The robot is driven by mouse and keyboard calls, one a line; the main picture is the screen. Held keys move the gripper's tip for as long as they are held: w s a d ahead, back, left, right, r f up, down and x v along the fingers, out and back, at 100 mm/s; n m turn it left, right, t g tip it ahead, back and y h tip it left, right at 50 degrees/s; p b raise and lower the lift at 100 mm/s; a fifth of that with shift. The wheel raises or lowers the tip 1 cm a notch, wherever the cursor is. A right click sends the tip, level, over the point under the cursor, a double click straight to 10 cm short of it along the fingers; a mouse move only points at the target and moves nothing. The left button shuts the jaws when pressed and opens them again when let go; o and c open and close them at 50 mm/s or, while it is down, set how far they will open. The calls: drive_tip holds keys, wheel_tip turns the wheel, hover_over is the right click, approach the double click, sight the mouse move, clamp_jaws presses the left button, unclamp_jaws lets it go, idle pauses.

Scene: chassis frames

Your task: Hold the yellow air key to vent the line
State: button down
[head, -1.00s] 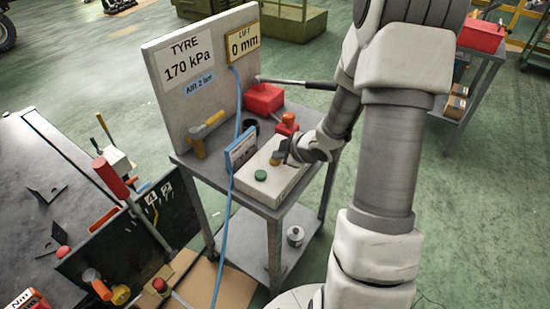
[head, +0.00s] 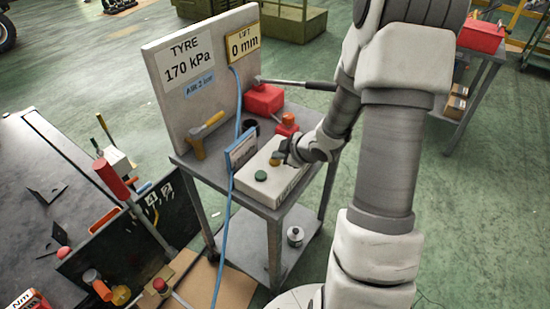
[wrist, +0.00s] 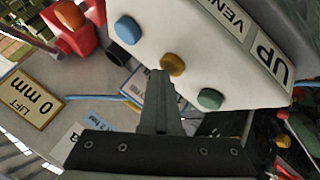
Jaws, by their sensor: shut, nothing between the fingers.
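The white key box (head: 262,187) stands on a grey trolley. In the wrist view its face carries a blue key (wrist: 127,30), the yellow air key (wrist: 172,64) and a green key (wrist: 210,98) in a row. The yellow key also shows in the head view (head: 275,161), partly behind my gripper (head: 281,156). In the wrist view my gripper (wrist: 160,74) is shut and empty, its tips right at the yellow key; whether they press it I cannot tell. The tyre sign (head: 189,61) reads 170 kPa.
A lift sign (head: 243,41) reads 0 mm on the upright panel. A blue hose (head: 231,190) hangs in front of the trolley.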

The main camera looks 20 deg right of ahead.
sight(278, 162)
drive_tip(key=shift+r+p, duration=0.6)
drive_tip(key=shift+r, duration=0.2)
wheel_tip(278, 162, up, 5)
drive_tip(key=p, duration=0.5)
drive_tip(key=shift+r, duration=0.1)
